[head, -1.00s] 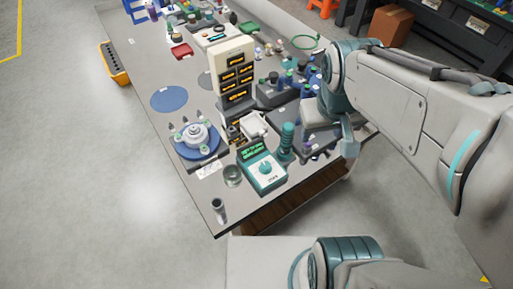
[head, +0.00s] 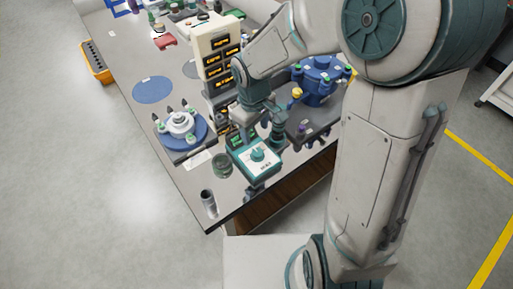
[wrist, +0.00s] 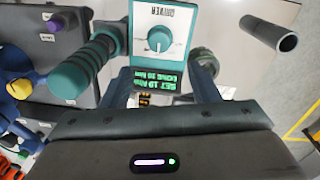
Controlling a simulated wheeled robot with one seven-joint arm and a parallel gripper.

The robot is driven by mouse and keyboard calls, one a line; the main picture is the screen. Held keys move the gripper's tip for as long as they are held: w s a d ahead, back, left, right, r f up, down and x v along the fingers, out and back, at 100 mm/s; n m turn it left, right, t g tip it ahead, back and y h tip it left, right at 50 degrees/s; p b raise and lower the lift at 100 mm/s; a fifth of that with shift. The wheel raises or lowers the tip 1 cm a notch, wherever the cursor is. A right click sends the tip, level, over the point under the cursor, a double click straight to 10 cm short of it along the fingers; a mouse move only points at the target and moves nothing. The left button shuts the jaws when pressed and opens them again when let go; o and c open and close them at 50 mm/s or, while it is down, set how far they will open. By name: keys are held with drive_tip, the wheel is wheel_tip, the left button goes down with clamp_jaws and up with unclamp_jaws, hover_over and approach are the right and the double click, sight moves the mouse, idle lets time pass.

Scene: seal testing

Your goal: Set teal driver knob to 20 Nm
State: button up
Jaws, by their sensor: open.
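The teal driver unit (head: 258,160) stands near the table's front corner. Its white face carries a round teal knob (head: 257,155), which also shows in the wrist view (wrist: 159,38) with a white pointer mark aimed toward the screen side. A dark screen with green text (wrist: 168,86) is upside down there; it seems to read a set value in the teens, too small to be sure. My gripper (wrist: 160,62) is open, its fingers apart on either side of the screen. The knob lies beyond the screen, not visibly touched. In the head view my wrist hides part of the unit's back.
A ribbed teal handle (wrist: 85,68) stands close beside the unit. A glass jar (head: 222,165) and a grey tube (head: 208,202) stand on its other side. A tall panel of displays (head: 213,45) rises behind. A blue valve assembly (head: 321,78) sits at the right.

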sight(256, 151)
wheel_tip(256, 151, down, 10)
drive_tip(key=shift+w+d+r+b, duration=0.1)
drive_tip(key=shift+w+d+b, duration=0.05)
drive_tip(key=shift+b, duration=0.3)
drive_tip(key=shift+c, duration=0.2)
drive_tip(key=c, duration=0.9)
